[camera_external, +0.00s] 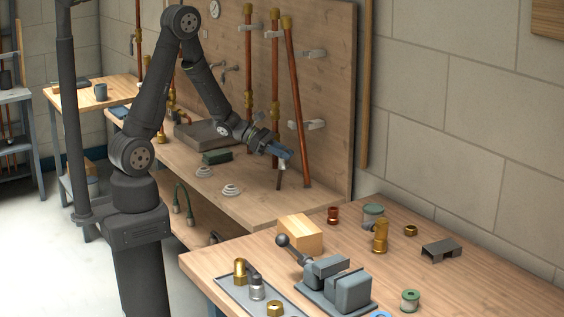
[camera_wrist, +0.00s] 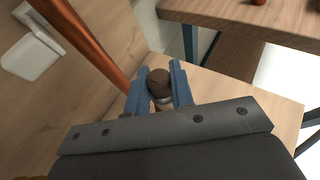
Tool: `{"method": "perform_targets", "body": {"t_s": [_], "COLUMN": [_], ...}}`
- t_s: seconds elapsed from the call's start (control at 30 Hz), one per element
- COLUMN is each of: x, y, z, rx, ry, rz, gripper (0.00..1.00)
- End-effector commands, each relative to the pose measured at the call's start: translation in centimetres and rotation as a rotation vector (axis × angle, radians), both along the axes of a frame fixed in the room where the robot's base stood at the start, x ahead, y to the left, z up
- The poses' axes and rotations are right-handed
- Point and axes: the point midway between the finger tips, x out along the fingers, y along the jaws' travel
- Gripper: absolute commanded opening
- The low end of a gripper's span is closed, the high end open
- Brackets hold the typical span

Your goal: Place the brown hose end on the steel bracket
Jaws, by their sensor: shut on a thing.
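My gripper (camera_external: 281,152) hangs over the right end of the workbench by the wooden back panel. In the wrist view its blue fingers (camera_wrist: 158,88) are shut on the brown hose end (camera_wrist: 158,77), a dark brown round piece with a metal collar. In the external view the hose end (camera_external: 279,180) points down below the fingers, apart from the copper pipes. A grey steel bracket (camera_external: 441,249), a channel-shaped piece, lies on the right-hand table, well away from my gripper. The hose's far part is hidden.
A leaning copper pipe (camera_external: 297,110) stands close to my gripper. The right-hand table (camera_external: 480,290) holds a vise (camera_external: 335,284), a wood block (camera_external: 299,234), a brass fitting (camera_external: 380,238) and a green spool (camera_external: 410,300).

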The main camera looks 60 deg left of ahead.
Motion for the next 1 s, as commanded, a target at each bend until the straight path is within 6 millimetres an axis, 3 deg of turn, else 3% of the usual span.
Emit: {"method": "perform_targets", "body": {"t_s": [0.03,0.2,0.47,0.73,1.0], "x": [0.8,3.2,5.8,7.0,5.6], "y": [-1.7,-6.3,-14.4,-26.5,-39.1], "z": [-0.2,-0.5,-0.5,0.4,2.3], "rx": [0.0,0.0,-0.001,-0.004,-0.006], "ry": [0.0,-0.002,-0.003,-0.005,-0.006], "rz": [-0.014,-0.043,-0.119,-0.224,-0.297], "gripper": [0.0,0.0,0.0,0.0,0.0]}}
